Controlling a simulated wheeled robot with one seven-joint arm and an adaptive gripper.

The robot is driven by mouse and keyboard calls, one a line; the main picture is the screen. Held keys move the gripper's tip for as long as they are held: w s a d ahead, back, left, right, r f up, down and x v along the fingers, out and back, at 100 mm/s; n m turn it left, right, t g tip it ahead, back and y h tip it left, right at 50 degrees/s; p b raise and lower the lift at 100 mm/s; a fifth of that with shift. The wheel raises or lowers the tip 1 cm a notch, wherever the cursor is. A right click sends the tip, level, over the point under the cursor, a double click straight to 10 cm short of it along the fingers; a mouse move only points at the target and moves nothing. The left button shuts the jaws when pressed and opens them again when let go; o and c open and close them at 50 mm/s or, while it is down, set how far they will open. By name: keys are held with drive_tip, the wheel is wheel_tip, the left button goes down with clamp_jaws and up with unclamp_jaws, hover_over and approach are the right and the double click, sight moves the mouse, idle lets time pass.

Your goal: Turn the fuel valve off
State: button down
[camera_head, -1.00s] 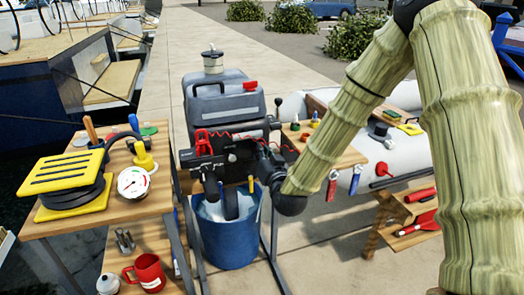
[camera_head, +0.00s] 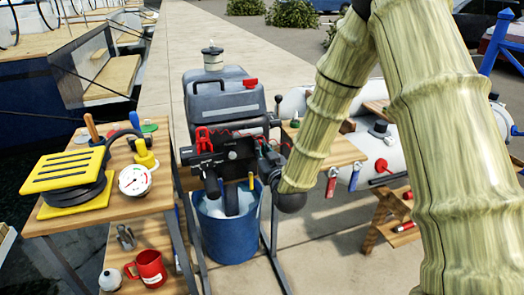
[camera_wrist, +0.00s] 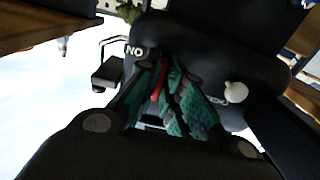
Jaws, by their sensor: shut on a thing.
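The outboard engine (camera_head: 226,98) stands in the middle of the head view, with a dark front panel (camera_head: 225,148). My gripper (camera_head: 270,160) is at the right side of this panel, small and dark there. In the wrist view, my gripper's green-padded fingers (camera_wrist: 172,95) are close together around a narrow red piece (camera_wrist: 158,80), which looks like the fuel valve's lever. Much of it is hidden by the pads. A white "ON" mark (camera_wrist: 135,50) shows upside down beside the fingers on the black body. The valve itself cannot be made out in the head view.
A blue bucket (camera_head: 230,235) stands under the engine. A wooden table (camera_head: 120,200) at left holds a yellow foot pump (camera_head: 68,172) and a gauge (camera_head: 134,180). A wooden board (camera_head: 335,148) with small items lies close right of my gripper. Pavement behind the engine is clear.

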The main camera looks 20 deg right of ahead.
drive_tip(key=c, duration=1.6)
unclamp_jaws()
drive_tip(key=shift+f, duration=0.1)
drive_tip(key=shift+o, duration=0.2)
drive_tip(key=s, duration=1.2)
drive_tip(key=shift+d, duration=0.2)
